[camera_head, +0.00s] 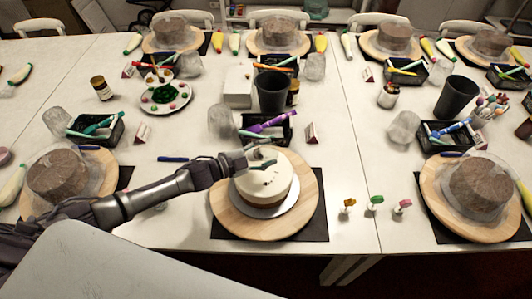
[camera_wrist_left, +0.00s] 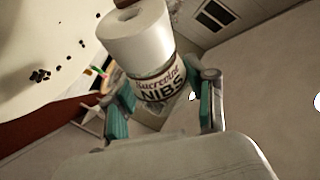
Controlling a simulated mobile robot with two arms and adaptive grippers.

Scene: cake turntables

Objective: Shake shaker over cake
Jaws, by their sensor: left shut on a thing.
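The white cake (camera_head: 262,184) sits on a silver board on the wooden turntable (camera_head: 230,222). Small dark bits lie on the cake's top. My left gripper (camera_head: 258,156) is over the back part of the cake. In the left wrist view it is shut on the shaker (camera_wrist_left: 152,84), which has a white cap and a label reading "NIBS". The shaker is tipped over, with its cap toward a pale surface bearing dark bits, which seems to be the cake. In the head view the shaker is largely hidden by the gripper. My right gripper is not in view.
A black tray with tools (camera_head: 266,131) and a dark cup (camera_head: 273,95) stand behind the cake. Three small coloured pieces (camera_head: 376,202) stand to its right. Brown cakes on turntables (camera_head: 478,188) stand around the table. A blue tool (camera_head: 172,159) lies left of the cake.

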